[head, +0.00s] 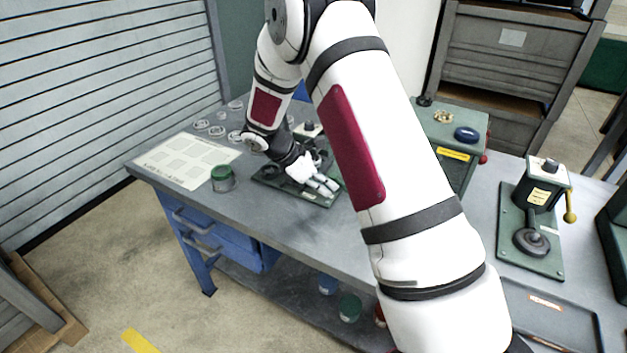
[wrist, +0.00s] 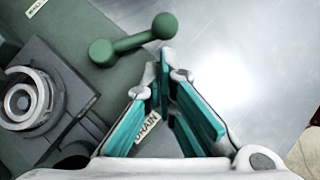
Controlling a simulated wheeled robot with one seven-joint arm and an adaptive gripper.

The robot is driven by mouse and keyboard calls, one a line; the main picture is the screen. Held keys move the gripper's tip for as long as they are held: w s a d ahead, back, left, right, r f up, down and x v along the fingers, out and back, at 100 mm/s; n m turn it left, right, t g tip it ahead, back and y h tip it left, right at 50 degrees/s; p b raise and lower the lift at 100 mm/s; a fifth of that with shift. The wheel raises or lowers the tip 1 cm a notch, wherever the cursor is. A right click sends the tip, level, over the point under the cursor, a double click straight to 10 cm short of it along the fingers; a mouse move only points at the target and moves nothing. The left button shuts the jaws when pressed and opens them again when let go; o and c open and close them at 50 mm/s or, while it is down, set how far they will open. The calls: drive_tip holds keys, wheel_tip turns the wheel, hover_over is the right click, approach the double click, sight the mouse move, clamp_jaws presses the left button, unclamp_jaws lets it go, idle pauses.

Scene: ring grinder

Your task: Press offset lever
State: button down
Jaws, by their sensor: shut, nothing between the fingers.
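A green lever (wrist: 132,41) with a round knob at each end shows in the wrist view, over a green plate and beside the bare grey tabletop. It looks like the offset lever, but no label naming it so can be read. My gripper (wrist: 167,70) is shut and empty, its fingertips just below the lever's right knob in the picture; I cannot tell whether they touch. In the head view my gripper (head: 328,187) is low over the green-based fixture (head: 268,176) and hides much of it, including the lever.
A "DRAIN" label (wrist: 147,127) lies by the fingers. A dark block with a metal ring (wrist: 22,102) is at left. Another lever station (head: 533,240) stands at right.

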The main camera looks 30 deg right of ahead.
drive_tip(key=shift+s+d+f, duration=0.1)
drive_tip(key=shift+d+f, duration=0.05)
drive_tip(key=shift+d, duration=0.35)
drive_tip(key=shift+s+d+n+t+p, duration=0.3)
drive_tip(key=shift+n+t+p, duration=0.25)
drive_tip(key=shift+n, duration=0.15)
drive_tip(key=shift+s+d+n+t+p, duration=0.2)
drive_tip(key=shift+d+n+t+p, duration=0.1)
drive_tip(key=shift+n+p, duration=0.25)
drive_tip(key=shift+s+d+n+t+p, duration=0.2)
drive_tip(key=shift+d+n+t+p, duration=0.2)
drive_tip(key=shift+n, duration=0.25)
drive_tip(key=shift+s+d+n+t+p, duration=0.15)
drive_tip(key=shift+d+n+t+p, duration=0.15)
drive_tip(key=shift+n+p, duration=0.25)
drive_tip(key=n+t, duration=0.1)
drive_tip(key=d+n+t+p, duration=0.1)
drive_tip(key=n, duration=0.1)
drive_tip(key=shift+d+y+p, duration=0.3)
drive_tip(key=shift+w+d+p, duration=0.2)
drive_tip(key=shift+d, duration=0.45)
drive_tip(key=shift+w+d+p, duration=0.15)
drive_tip(key=shift+d+p, duration=0.05)
drive_tip(key=shift+d, duration=0.5)
